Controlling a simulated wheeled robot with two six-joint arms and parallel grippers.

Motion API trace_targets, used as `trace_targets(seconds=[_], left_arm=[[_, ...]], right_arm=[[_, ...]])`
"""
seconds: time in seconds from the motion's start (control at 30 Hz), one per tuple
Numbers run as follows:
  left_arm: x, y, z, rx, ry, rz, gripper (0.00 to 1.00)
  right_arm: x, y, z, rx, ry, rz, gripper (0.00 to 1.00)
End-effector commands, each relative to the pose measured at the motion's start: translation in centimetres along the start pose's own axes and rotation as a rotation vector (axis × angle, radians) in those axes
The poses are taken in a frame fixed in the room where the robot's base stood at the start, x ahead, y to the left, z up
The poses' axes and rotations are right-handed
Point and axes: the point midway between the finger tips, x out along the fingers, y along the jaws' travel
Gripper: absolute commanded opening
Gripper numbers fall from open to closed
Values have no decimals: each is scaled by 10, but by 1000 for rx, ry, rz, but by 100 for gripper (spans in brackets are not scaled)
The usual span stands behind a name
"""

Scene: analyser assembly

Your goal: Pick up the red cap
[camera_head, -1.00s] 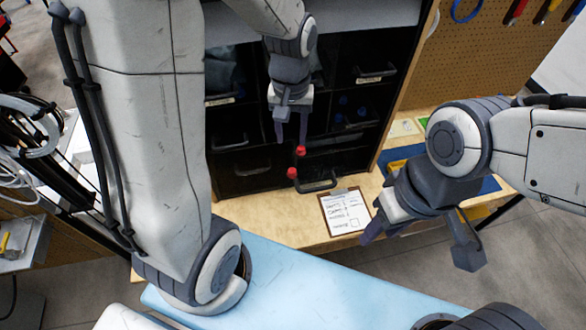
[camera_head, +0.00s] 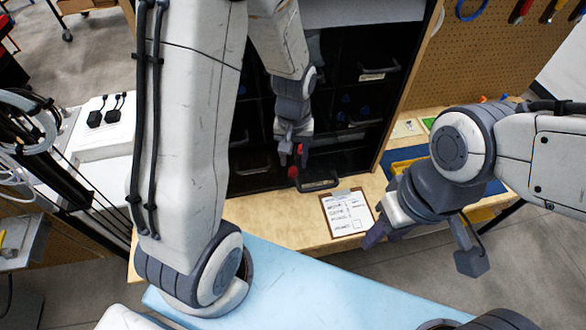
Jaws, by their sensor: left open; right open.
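A small red cap (camera_head: 293,172) shows in the head view in front of the dark drawer cabinet, just at the tips of my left gripper (camera_head: 295,161). Another small red piece (camera_head: 299,148) shows between that gripper's fingers, partly hidden by them. My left gripper points down and is open, its fingers on either side of the red pieces. Whether a finger touches the cap cannot be told. My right gripper (camera_head: 424,248) is open and empty, at the right above the table's front edge.
The dark cabinet with drawer handles (camera_head: 318,184) stands right behind my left gripper. A clipboard with paper (camera_head: 347,212) lies on the wooden bench (camera_head: 270,215). A blue mat and a yellow bin (camera_head: 478,215) are at the right. A pegboard with tools (camera_head: 500,60) rises behind.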

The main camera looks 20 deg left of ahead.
Motion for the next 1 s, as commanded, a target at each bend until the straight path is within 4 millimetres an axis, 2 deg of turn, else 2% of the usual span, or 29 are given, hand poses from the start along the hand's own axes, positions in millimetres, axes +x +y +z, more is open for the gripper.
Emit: trace_targets(seconds=[0.1, 0.3, 0.6, 0.67, 0.7, 0.73, 1.0], left_arm=[[13, -2, -1, -1, -8, -3, 47], [35, -2, -2, 0, -5, -1, 47], [39, -2, -3, 0, -1, 0, 47], [39, -2, -3, 0, -1, 0, 24], [39, -2, -3, 0, -1, 0, 9], [39, -2, -3, 0, -1, 0, 0], [39, -2, -3, 0, -1, 0, 0]], right_arm=[[-12, -1, -1, -1, 0, 0, 45], [-15, -1, -1, -3, 0, 0, 45], [-15, -1, -1, -3, 0, 0, 45], [-15, -1, -1, -3, 0, 0, 45], [-15, -1, -1, -3, 0, 0, 45], [-15, -1, -1, -3, 0, 0, 45], [-15, -1, -1, -2, 0, 0, 45]])
